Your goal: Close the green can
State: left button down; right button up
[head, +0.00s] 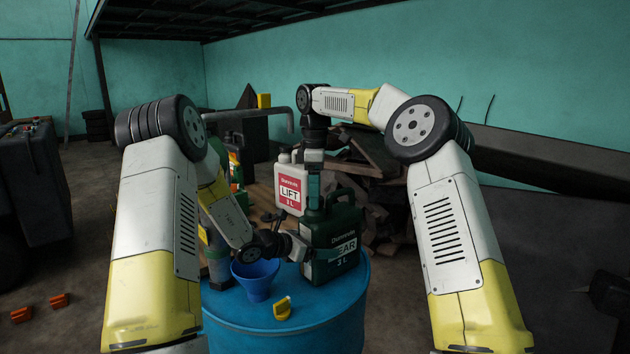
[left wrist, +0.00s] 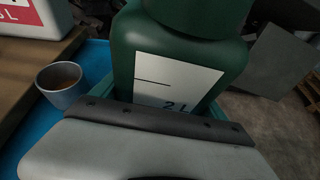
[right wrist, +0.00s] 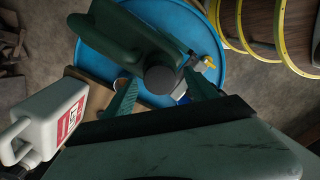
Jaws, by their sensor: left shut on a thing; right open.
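The green can (head: 335,240), with a white label, stands upright on the blue drum (head: 290,325). My left gripper (head: 303,248) is shut on its lower body from the left; the can also fills much of the left wrist view (left wrist: 185,55). My right gripper (head: 314,188) points down over the can's top, open. In the right wrist view, a dark round top (right wrist: 161,76) sits between its two teal fingers (right wrist: 158,92); I cannot tell whether it is a cap or the bare neck. The can's handle (right wrist: 115,25) lies beside it.
A blue funnel (head: 256,278) and a small yellow piece (head: 283,308) are on the drum near its front. A white jug with a red label (head: 290,188) stands behind the can. A cup (left wrist: 61,84) is near the can in the left wrist view.

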jog(key=shift+f, duration=0.35)
jog(key=shift+c, duration=0.5)
grip_shut()
jog(key=m, duration=0.5)
jog(key=shift+s, duration=0.1)
jog(key=m, duration=0.3)
jog(key=shift+m, duration=0.3)
grip_release()
jog(key=shift+o, duration=0.6)
jog(key=shift+w+d, duration=0.1)
jog(key=shift+w, duration=0.1)
